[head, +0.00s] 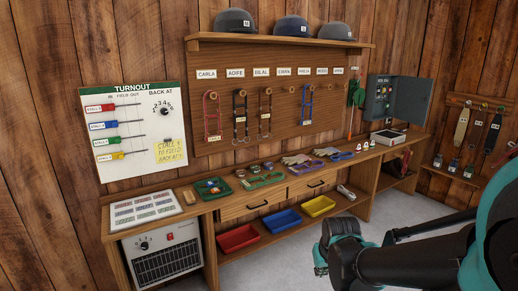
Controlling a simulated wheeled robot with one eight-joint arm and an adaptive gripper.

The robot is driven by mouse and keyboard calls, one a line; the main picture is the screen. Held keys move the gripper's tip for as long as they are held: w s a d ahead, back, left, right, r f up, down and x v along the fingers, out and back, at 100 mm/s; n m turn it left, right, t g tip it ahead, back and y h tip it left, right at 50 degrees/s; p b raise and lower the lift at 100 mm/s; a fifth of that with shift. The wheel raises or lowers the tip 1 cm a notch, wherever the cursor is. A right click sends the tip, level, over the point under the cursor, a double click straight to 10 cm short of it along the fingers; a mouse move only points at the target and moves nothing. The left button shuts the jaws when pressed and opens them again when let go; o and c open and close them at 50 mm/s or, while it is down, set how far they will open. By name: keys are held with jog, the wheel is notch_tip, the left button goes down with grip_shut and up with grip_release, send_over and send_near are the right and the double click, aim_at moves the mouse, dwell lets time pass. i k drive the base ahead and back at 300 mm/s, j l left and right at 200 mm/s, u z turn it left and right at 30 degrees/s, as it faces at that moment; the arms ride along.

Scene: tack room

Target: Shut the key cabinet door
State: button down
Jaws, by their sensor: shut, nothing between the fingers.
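The grey key cabinet (378,92) hangs on the wooden wall at the back right, above the end of the bench. Its grey door (413,101) appears swung out to the right, standing open. Small dark and coloured details show in the cabinet, too small to make out. Part of my black and teal arm reaches in from the lower right, well in front of and below the cabinet, touching neither it nor the door. I cannot make out my gripper's fingers in this view.
The wooden bench (228,209) runs along the wall below the cabinet. A pale-topped box (388,137) stands on it under the cabinet. A green item (356,93) hangs just left of the cabinet. Straps (462,124) hang on the right wall. Grey floor is clear before the bench.

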aim_at(410, 108)
jog(key=i+l+z, duration=1.2)
jog(key=i+z, duration=0.4)
jog(key=i+u, duration=0.1)
jog(key=i, duration=0.5)
jog(key=i+l, duration=0.2)
jog(key=i, duration=0.45)
jog(key=i+l+u, duration=0.15)
jog(key=i, duration=0.45)
